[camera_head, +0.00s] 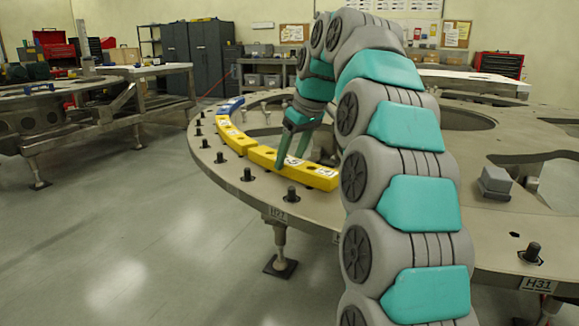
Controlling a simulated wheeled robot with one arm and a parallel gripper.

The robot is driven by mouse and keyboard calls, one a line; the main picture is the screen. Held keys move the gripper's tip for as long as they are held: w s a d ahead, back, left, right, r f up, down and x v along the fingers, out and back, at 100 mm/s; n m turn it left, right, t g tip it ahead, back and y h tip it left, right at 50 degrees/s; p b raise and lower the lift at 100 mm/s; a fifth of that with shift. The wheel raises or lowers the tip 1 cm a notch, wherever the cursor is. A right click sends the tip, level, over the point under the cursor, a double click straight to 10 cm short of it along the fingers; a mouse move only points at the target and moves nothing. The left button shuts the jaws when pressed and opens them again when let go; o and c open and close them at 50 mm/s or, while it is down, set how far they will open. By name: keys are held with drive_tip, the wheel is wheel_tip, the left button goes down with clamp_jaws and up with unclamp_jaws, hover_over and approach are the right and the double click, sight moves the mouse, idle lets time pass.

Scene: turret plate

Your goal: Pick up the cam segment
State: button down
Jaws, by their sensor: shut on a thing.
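Curved cam segments lie end to end along the left part of the turret plate's (230,172) rim. The nearest yellow segment (318,176) has white labels and dark holes on top. A second yellow segment (234,138) lies behind it, and a blue segment (231,105) is farther back. My gripper (290,161) points down with its green fingers shut on the nearest yellow segment, around its middle. The fingers cover part of its top. I cannot tell whether this segment is clear of the plate. Its right end is close to my arm.
Several black pegs (292,194) stand along the plate's outer rim. A grey block (495,181) sits on the plate at the right. My arm hides the plate's middle. A metal workbench frame (90,110) stands at the left, with open floor before it.

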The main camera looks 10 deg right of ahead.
sight(292, 160)
drive_tip(key=shift+r, duration=0.2)
idle(0.3)
drive_tip(key=shift+d+r+p, duration=0.15)
drive_tip(key=shift+r+p, duration=0.35)
drive_tip(key=shift+r, duration=1.05)
